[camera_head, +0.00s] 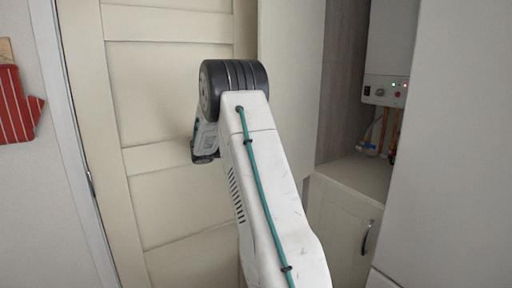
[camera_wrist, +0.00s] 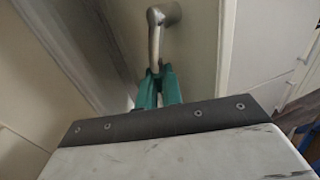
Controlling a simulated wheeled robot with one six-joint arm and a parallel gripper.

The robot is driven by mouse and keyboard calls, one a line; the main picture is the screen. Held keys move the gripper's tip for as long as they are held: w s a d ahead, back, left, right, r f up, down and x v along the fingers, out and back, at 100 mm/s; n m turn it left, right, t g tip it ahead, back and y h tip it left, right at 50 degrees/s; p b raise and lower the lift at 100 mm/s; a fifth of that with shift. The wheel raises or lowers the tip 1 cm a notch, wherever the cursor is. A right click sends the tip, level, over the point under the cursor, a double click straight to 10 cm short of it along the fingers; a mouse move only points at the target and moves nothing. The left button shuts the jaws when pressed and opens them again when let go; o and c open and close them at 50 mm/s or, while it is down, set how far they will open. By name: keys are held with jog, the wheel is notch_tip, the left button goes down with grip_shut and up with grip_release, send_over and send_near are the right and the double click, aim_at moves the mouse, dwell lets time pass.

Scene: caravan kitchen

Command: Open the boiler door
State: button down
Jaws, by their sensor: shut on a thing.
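In the wrist view, the teal fingers of my gripper (camera_wrist: 158,76) are closed on the lower end of a curved metal handle (camera_wrist: 154,38). The handle is fixed to a pale door (camera_wrist: 192,45), whose edge runs down to its right. In the head view, my arm hides the fingers and the handle. The boiler (camera_head: 386,88), white with small lights and a knob, shows inside an open compartment at right. A plain pale panel (camera_head: 290,75) stands left of this opening; I cannot tell for sure whether it is the boiler door.
A cream panelled door (camera_head: 165,95) fills the left of the head view. A low cupboard (camera_head: 340,225) with a metal handle is below the boiler. A plain pale surface (camera_head: 450,150) stands close at right. A red striped cloth item (camera_head: 14,108) hangs at far left.

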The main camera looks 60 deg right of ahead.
jog(key=c, duration=1.6)
grip_release()
jog(key=shift+w+a+f, duration=0.1)
jog(key=shift+o, duration=0.2)
jog(key=shift+w+a, duration=0.1)
jog(key=shift+a, duration=0.05)
jog(key=v, duration=0.7)
jog(key=shift+w+a, duration=0.2)
jog(key=shift+a, duration=0.15)
